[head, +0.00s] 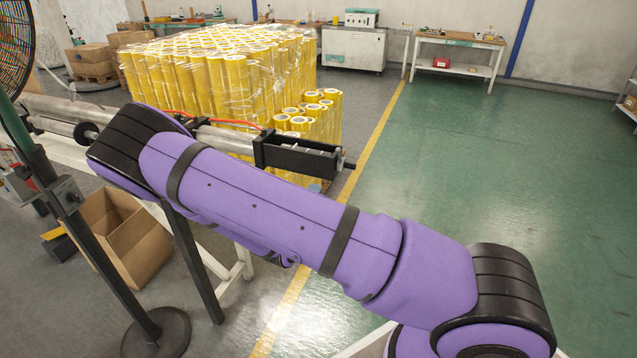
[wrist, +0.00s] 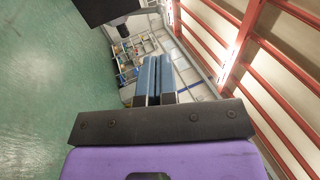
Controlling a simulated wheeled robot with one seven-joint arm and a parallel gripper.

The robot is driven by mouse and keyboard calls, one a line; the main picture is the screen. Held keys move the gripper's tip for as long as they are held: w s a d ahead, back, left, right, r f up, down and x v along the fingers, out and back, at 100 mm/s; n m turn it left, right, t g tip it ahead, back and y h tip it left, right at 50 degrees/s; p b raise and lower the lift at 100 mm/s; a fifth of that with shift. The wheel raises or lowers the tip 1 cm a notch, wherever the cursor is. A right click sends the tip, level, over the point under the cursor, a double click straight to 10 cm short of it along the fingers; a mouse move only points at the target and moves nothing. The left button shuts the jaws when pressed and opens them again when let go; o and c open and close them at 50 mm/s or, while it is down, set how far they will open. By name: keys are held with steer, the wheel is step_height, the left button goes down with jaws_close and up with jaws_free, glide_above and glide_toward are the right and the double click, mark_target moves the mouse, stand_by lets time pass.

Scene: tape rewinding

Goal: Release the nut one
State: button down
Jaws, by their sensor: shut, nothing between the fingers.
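My gripper (wrist: 156,64) shows in the wrist view as two blue fingers side by side, closed with nothing between them. In the head view my purple arm hides it. The nut cannot be made out for certain. In the head view a small dark end piece (head: 348,166) sticks out at the right end of a black bracket (head: 298,154) on the machine's shaft. In the wrist view a black block (wrist: 100,9) with a short dark cylinder (wrist: 123,30) is at the upper left, apart from the fingers.
A wrapped stack of yellow tape rolls (head: 225,80) stands behind the machine. An open cardboard box (head: 120,240) and a black stand (head: 157,334) are at the left. The green floor (head: 480,140) on the right is clear. Red frames (wrist: 235,60) show in the wrist view.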

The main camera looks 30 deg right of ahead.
mark_target(337, 151)
steer(key=x, duration=1.2)
steer(key=shift+w+d+r, duration=0.1)
steer(key=shift+d, duration=0.1)
steer(key=shift+r, duration=0.1)
steer(key=shift+w+d+r+g+y, duration=0.35)
steer(key=shift+d+r+g+y, duration=0.2)
steer(key=shift+y, duration=0.25)
steer(key=shift+w+d+r+n+g+y, duration=0.15)
steer(key=shift+w+d+r+g+y, duration=0.15)
steer(key=shift+y, duration=0.3)
steer(key=shift+w+d+r+n+g+y, duration=0.15)
steer(key=shift+w+d+r+g+y, duration=0.15)
steer(key=shift+y, duration=0.3)
steer(key=shift+w+d+r, duration=0.2)
steer(key=shift+w+d, duration=0.15)
steer(key=shift+d, duration=0.15)
